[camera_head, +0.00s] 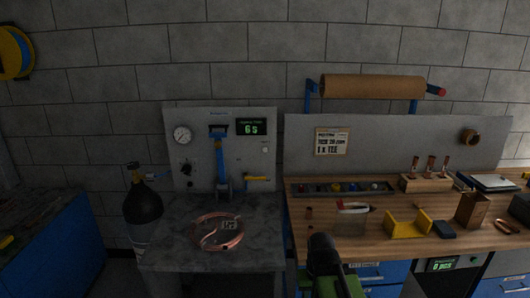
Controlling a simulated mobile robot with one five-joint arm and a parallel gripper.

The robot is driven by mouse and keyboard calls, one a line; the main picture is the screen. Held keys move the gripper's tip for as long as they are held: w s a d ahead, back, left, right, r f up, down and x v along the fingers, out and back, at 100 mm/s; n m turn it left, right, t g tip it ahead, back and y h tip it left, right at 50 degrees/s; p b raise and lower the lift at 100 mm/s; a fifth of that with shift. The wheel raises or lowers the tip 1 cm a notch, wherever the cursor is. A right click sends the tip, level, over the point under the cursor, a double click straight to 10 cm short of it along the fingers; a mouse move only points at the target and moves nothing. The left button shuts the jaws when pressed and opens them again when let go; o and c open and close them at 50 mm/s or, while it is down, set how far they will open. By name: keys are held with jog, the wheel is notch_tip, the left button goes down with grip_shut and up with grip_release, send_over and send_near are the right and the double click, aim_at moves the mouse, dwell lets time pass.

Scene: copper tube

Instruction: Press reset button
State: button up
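A grey test panel (180,125) stands upright on the grey bench at left of centre. It carries a round gauge (182,135), a lit green display (250,128), a blue clamp-like fixture (219,150), a black knob (186,171) and a yellow lever (257,179). A small pale round button (265,149) sits below the display; I cannot read a label, so I cannot tell if it is the reset button. My gripper (324,255), dark with green beside it, shows at bottom centre, right of and below the panel. Its fingers cannot be made out.
A copper tube coil (217,231) lies on the grey bench (180,258), with a dark gas cylinder (143,205) to its left. The wooden workbench (385,240) at right holds a yellow bracket (408,225), a tool tray and several small parts. A brown roll (372,87) hangs above.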

grip_shut()
dwell(1.5)
